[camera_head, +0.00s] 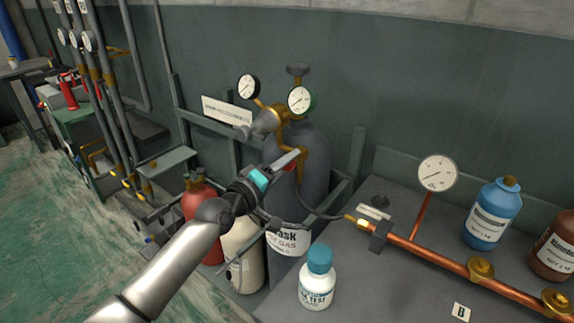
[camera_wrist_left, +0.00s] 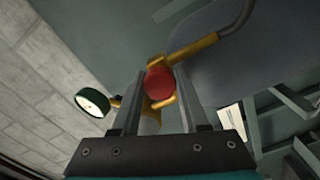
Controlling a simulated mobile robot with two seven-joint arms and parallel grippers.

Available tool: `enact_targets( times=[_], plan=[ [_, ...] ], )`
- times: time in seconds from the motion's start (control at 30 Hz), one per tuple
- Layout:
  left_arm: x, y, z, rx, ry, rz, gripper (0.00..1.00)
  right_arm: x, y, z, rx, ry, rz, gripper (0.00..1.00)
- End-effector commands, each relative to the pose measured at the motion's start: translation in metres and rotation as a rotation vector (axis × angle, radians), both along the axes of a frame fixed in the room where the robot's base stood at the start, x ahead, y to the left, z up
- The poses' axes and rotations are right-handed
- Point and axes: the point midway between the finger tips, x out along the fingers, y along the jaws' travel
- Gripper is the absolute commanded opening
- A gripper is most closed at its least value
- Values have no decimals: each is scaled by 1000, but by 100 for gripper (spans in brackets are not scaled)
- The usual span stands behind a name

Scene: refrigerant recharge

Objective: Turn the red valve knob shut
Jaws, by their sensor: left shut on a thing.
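The red valve knob (camera_wrist_left: 159,84) sits between the two fingers of my left gripper (camera_wrist_left: 158,72) in the left wrist view, with brass fittings beside it. In the head view my left gripper (camera_head: 290,163) reaches the brass regulator (camera_head: 302,125) in front of the dark grey gas cylinder (camera_head: 313,165). Its fingers are shut on the knob, and only a sliver of red shows there. The knob's turn angle cannot be told. My right gripper is not in view.
Two gauges, one black-rimmed (camera_head: 248,86) and one green-rimmed (camera_head: 301,99), stand above the regulator. A hose (camera_head: 316,213) runs to a copper pipe (camera_head: 440,259) on the grey bench (camera_head: 400,300). A white bottle (camera_head: 317,285) stands at the bench's near left.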

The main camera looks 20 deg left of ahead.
Motion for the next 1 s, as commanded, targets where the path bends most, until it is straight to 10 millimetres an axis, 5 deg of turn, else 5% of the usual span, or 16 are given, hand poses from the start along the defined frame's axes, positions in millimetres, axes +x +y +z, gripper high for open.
enact_targets(
  times=[0.5,1.0],
  plan=[
    [0,0,0,399,-143,-1,0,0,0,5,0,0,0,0],
    [0,0,0,532,-190,-1,0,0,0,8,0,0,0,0]
  ],
)
